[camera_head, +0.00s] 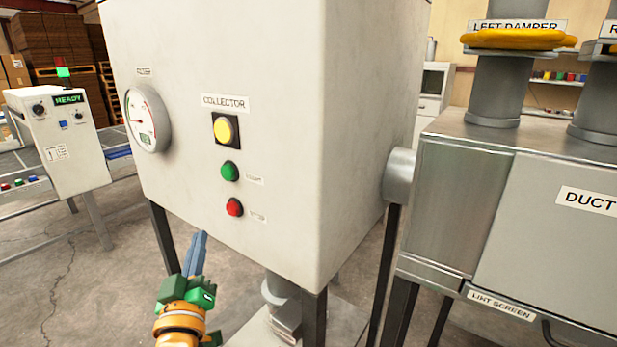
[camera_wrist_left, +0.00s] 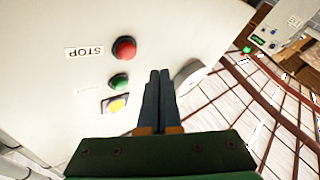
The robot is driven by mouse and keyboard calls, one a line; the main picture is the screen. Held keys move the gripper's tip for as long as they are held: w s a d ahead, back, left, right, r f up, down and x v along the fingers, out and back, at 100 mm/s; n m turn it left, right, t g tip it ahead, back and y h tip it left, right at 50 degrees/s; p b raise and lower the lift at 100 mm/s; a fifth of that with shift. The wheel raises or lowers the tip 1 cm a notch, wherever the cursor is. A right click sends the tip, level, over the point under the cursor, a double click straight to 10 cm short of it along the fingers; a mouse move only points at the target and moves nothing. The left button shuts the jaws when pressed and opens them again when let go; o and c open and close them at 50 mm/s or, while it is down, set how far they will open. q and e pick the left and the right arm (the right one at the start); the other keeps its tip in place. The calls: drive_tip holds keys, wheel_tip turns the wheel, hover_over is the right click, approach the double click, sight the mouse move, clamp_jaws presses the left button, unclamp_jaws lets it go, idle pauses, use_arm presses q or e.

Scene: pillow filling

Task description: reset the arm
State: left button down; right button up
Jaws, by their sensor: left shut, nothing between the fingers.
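My left gripper (camera_head: 197,250) is shut and empty. It points up, below and to the left of the red button in the head view. In the left wrist view the two fingers (camera_wrist_left: 160,78) lie together in front of the white collector cabinet. I cannot tell whether the fingers touch the panel. My right gripper is not in view.
A round gauge (camera_head: 148,119) sits on the cabinet's left. A metal duct box (camera_head: 540,215) with yellow damper wheels (camera_head: 520,39) stands at the right, joined by a pipe (camera_head: 399,176). A control box reading READY (camera_head: 62,145) stands at the left. Open floor lies at lower left.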

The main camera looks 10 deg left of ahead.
use_arm(q)
drive_tip(key=s+d+f+m+g+h, duration=0.1)
drive_tip(key=d+f+m+g+h, duration=0.15)
drive_tip(key=f, duration=0.35)
drive_tip(key=s+d+f+m+g+h, duration=0.1)
drive_tip(key=s+f+m+g, duration=0.15)
drive_tip(key=f, duration=0.45)
drive_tip(key=s+d+f+m+g+h, duration=0.2)
drive_tip(key=s+d+f+m+g, duration=0.15)
drive_tip(key=s+f+g, duration=0.45)
drive_tip(key=s+d+f+m+g+h, duration=0.25)
drive_tip(key=s+d+f, duration=0.25)
drive_tip(key=s+f, duration=0.6)
wheel_tip(320, 180, down, 13)
drive_tip(key=s+g, duration=0.2)
drive_tip(key=s+a+f+y, duration=0.1)
drive_tip(key=s+a+f, duration=0.1)
drive_tip(key=s+f, duration=0.9)
drive_tip(key=shift+s+f+m+g, duration=0.3)
drive_tip(key=shift+s+g, duration=0.15)
drive_tip(key=shift+s, duration=0.4)
